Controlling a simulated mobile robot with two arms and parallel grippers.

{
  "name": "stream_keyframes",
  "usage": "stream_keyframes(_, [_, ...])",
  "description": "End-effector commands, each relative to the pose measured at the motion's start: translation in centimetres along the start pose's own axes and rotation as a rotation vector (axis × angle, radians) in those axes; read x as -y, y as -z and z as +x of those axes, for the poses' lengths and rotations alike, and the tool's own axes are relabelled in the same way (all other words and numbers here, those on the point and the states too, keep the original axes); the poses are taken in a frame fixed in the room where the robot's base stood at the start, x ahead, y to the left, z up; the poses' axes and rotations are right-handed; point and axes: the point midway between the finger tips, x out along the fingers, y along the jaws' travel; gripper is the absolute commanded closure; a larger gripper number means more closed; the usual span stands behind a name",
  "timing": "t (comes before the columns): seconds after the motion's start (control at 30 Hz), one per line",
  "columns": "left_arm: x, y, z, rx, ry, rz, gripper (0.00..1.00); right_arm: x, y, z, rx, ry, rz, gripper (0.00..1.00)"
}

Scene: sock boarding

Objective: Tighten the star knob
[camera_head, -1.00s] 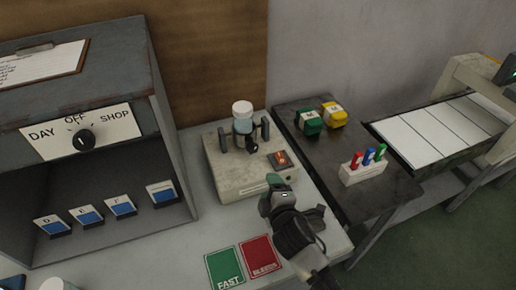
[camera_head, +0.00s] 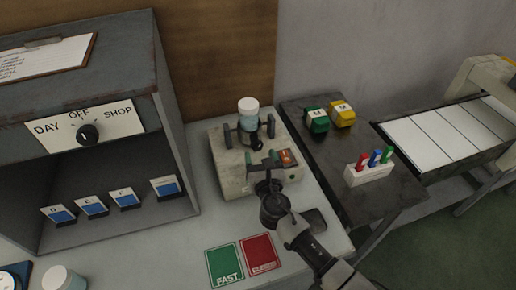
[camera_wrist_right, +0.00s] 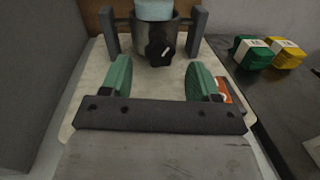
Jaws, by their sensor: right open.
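The black star knob (camera_wrist_right: 160,52) shows in the right wrist view, on the front of a metal holder (camera_wrist_right: 181,27) that carries a white-and-teal jar (camera_head: 248,113). In the head view the knob (camera_head: 252,158) is partly hidden behind my right gripper. My right gripper (camera_head: 264,162) is open, its two green fingers spread. In the right wrist view the knob lies ahead of and between the fingertips (camera_wrist_right: 160,75), apart from them. Nothing is between the fingers. My left gripper is not in view.
The holder stands on a beige machine base (camera_head: 233,182) with an orange lit switch (camera_head: 287,157). A green card (camera_head: 224,266) and red card (camera_head: 260,253) lie in front. A dark side table (camera_head: 372,202) holds green and yellow packs and a pen block (camera_head: 368,175). A grey cabinet (camera_head: 180,130) stands left.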

Motion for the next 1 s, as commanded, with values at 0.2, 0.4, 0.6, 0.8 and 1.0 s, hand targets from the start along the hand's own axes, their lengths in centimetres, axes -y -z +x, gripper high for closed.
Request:
stream_keyframes(0.2, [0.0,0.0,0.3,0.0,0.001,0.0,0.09,-0.1,0.0,2.9,0.0,-0.001,0.003,0.39])
stream_keyframes(0.4, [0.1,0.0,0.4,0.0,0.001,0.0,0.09,0.0,0.0,3.5,-0.001,-0.001,0.003,0.39])
stream_keyframes(0.6, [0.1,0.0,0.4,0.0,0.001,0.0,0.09,0.0,0.0,3.5,-0.001,-0.001,0.003,0.41])
stream_keyframes(0.8, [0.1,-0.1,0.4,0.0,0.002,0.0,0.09,0.0,0.0,3.5,-0.001,-0.001,0.003,0.71])
stream_keyframes(1.0, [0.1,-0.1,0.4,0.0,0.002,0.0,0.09,0.0,0.0,3.5,-0.001,-0.001,0.005,0.89])
